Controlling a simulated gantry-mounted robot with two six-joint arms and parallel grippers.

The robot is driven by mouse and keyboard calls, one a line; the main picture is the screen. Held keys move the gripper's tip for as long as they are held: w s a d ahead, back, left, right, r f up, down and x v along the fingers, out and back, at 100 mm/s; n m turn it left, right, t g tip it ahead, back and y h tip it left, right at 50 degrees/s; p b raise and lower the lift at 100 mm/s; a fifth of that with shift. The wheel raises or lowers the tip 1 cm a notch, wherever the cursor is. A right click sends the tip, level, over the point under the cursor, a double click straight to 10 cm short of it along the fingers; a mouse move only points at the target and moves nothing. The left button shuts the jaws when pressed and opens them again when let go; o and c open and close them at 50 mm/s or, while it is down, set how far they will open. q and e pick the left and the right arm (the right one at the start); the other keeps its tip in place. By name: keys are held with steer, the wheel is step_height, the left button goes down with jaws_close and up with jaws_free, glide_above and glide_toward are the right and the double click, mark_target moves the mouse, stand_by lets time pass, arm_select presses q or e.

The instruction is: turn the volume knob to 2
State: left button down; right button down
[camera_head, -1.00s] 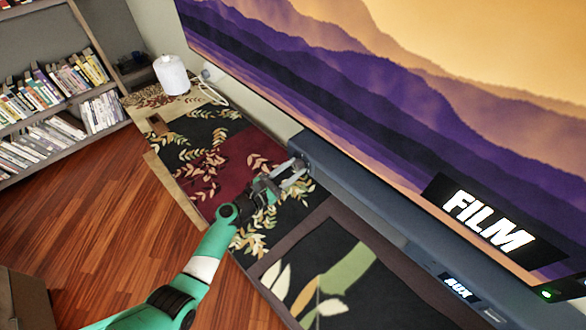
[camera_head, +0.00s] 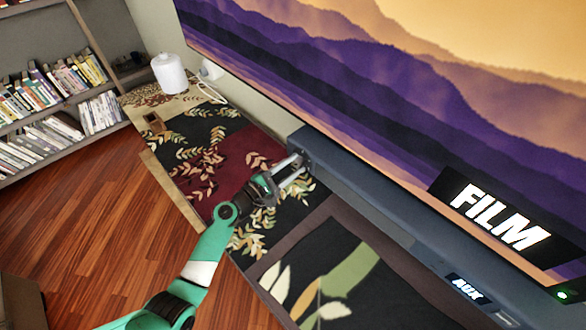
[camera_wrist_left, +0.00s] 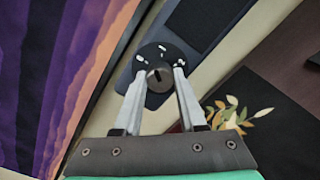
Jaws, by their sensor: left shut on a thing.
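The volume knob (camera_wrist_left: 160,79) is a dark round knob with a slot-like mark on its face, in the left wrist view. It sits on a black dial plate (camera_wrist_left: 158,55) with a few white marks, too small to read, at the end of the dark soundbar (camera_wrist_left: 192,25). My left gripper (camera_wrist_left: 157,82) has one pale finger on each side of the knob and is shut on it. In the head view, my left gripper (camera_head: 298,163) is at the left end of the soundbar (camera_head: 375,210), and its fingers hide the knob. My right gripper is not in view.
A large screen (camera_head: 400,90) showing "FILM" stands right above the soundbar. A lit "AUX" display (camera_head: 468,288) is on the soundbar. Bookshelves (camera_head: 60,140) stand at the left.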

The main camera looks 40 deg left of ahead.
arm_select(q)
steer(key=m+b, duration=0.2)
steer(key=m, duration=0.2)
steer(key=shift+f+m, duration=0.15)
steer(key=shift+m, duration=0.15)
steer(key=m+b, duration=0.2)
steer(key=m, duration=0.1)
steer(key=shift+m, duration=0.3)
steer(key=m+b, duration=0.2)
steer(key=m, duration=0.2)
steer(key=shift+b, duration=0.35)
steer(key=shift+m+b, duration=0.95)
steer(key=shift+m, duration=1.15)
steer(key=shift+c, duration=2.4)
jaws_free()
